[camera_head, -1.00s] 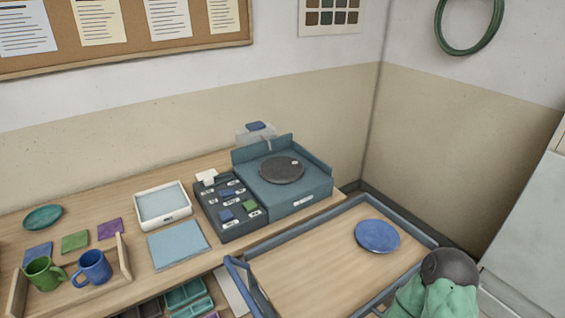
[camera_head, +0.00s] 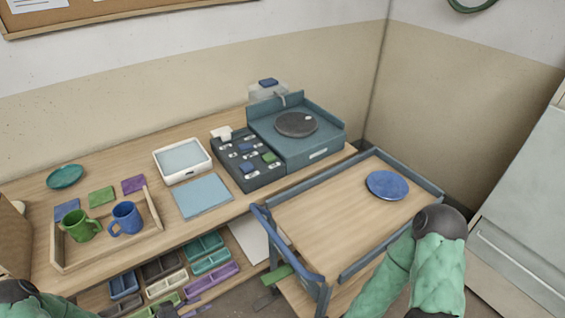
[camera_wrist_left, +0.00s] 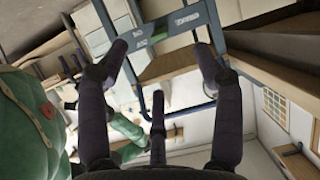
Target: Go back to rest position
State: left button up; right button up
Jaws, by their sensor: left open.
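My left gripper (camera_wrist_left: 160,54) shows in the left wrist view with its two dark fingers wide apart and nothing between them. Past the fingers, that view shows a blue-grey frame (camera_wrist_left: 212,62), apart from them as far as I can tell. In the head view, part of my left arm (camera_head: 18,297) shows at the bottom left corner. My right arm (camera_head: 436,262) is bent at the lower right, beside the cart; its hand is out of that view. Small dark prongs beside a green sleeve in the left wrist view may be my right gripper, but their opening is unclear.
A cart (camera_head: 330,215) with a blue plate (camera_head: 387,185) stands beside the wooden table. On the table are a wooden tray (camera_head: 58,253) with a green mug (camera_head: 82,224) and a blue mug (camera_head: 126,219), a white tray (camera_head: 182,176) and a turntable unit (camera_head: 320,152). Coloured bins (camera_head: 211,262) sit below.

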pick_arm(q)
jog(key=w+d+f+n+g+y+p, duration=0.1)
jog(key=w+d+f+n+g+y, duration=0.2)
jog(key=d+n, duration=0.5)
jog(key=s+d+f+n+g+y+p, duration=0.1)
jog(key=s+d+n+g+y, duration=0.2)
jog(key=s+d, duration=0.5)
jog(key=s+n+g, duration=0.1)
jog(key=s, duration=0.2)
jog(key=shift+s+d+f+g, duration=0.15)
jog(key=shift+s+g, duration=0.2)
jog(key=shift+g, duration=0.05)
